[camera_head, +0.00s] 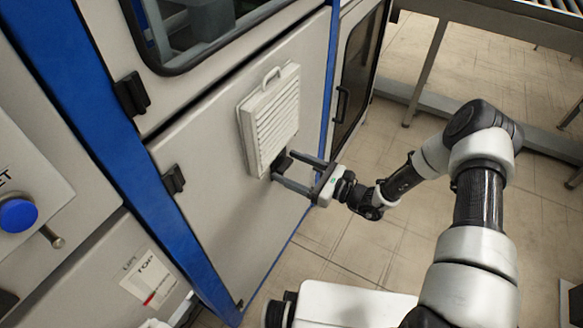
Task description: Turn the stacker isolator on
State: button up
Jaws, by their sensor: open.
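A small dark part (281,162), perhaps the isolator handle, sits on the grey cabinet door (215,190) just under a louvred vent cover. My gripper (284,167) reaches in from the right with its two fingers apart, one above the other. The fingertips are at the dark part, which shows between them. I cannot tell whether they touch it. The handle's position and any marking on it are too small and partly hidden to read.
The white vent cover (270,118) with a loop handle is directly above my fingers. Black hinges (132,94) and a blue button (18,214) are on the left. A dark-windowed door (355,85) stands behind. Floor (340,235) is clear beneath my forearm; a conveyor frame (480,20) is upper right.

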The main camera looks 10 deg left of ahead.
jog(key=c, duration=1.1)
jog(key=shift+o, duration=0.2)
jog(key=shift+m, duration=0.5)
jog(key=m, duration=0.3)
jog(key=shift+w+d+m, duration=0.1)
jog(key=shift+m, duration=0.3)
jog(key=m, duration=0.4)
jog(key=shift+f+m, duration=0.1)
jog(key=shift+m, duration=0.2)
jog(key=m, duration=0.4)
jog(key=shift+w, duration=0.1)
jog(key=shift+f+m, duration=0.15)
jog(key=shift+m, duration=1.95)
